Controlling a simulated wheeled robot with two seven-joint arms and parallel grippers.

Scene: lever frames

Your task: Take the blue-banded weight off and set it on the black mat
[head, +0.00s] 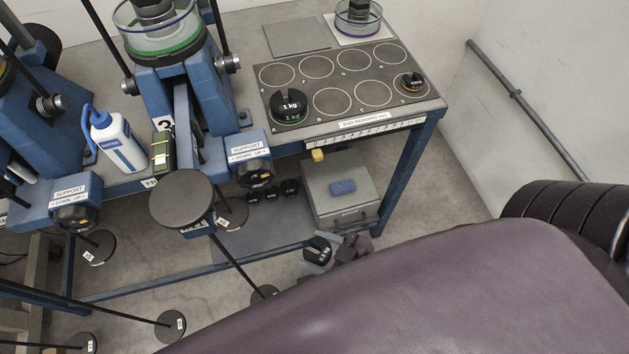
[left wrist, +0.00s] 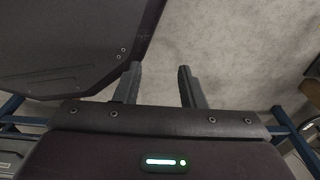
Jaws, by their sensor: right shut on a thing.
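My right gripper (head: 322,255) is shut on a black weight (head: 318,247) with a pale label. It holds the weight low, in front of the lower shelf; no blue band can be made out on it at this size. I cannot tell for sure which surface is the black mat; a dark grey sheet (head: 268,229) lies low under the bench, with several small black weights (head: 270,192) at its back. My left gripper (left wrist: 160,88) shows only in the left wrist view. Its fingers are apart with nothing between them, over grey floor.
A bench carries a marked weight board (head: 350,82) with a green-banded 1 kg weight (head: 290,106) and a small weight (head: 411,82). A grey box (head: 341,195) with a blue block stands below. Hanger discs (head: 170,326) and a round dark plate (head: 182,198) stand at left.

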